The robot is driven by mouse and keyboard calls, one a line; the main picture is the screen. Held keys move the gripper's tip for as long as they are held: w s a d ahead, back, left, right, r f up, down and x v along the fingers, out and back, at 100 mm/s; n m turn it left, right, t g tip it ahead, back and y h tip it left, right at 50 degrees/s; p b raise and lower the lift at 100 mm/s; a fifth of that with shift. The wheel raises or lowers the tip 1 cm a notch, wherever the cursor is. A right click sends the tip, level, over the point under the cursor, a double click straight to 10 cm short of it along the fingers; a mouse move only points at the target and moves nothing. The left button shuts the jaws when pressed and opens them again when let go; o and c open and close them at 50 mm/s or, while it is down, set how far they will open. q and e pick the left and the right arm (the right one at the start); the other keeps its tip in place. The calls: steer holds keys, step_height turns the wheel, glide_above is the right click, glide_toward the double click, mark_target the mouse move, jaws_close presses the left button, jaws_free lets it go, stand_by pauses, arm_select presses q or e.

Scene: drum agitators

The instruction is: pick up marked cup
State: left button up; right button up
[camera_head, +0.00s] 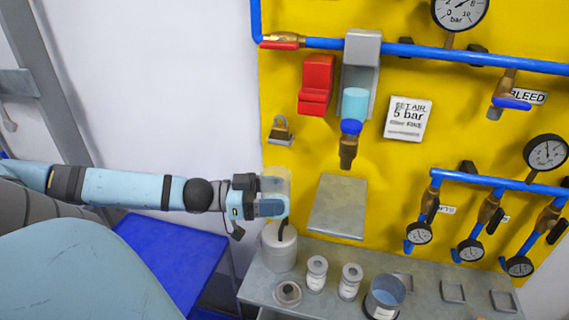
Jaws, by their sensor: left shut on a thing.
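My left gripper (275,205) reaches in from the left and is shut on a clear, see-through cup (276,177). The cup is upright, above a grey canister (279,247) at the left end of the grey shelf. The gripper's fingers hide part of the cup, and I cannot make out a marking on it. My right gripper is not in view.
The grey shelf (345,309) also holds two small labelled jars (316,274) (350,282), a round lid-like piece (287,293) and a labelled pot with blue contents (384,296). Behind stands a yellow panel (400,170) with blue pipes, valves and gauges. A blue surface (175,260) is lower left.

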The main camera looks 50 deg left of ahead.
arm_select(q)
steer(key=shift+p+v, duration=0.35)
steer(key=shift+v, duration=0.7)
steer(key=shift+p+v, duration=0.3)
steer(key=shift+v, duration=0.75)
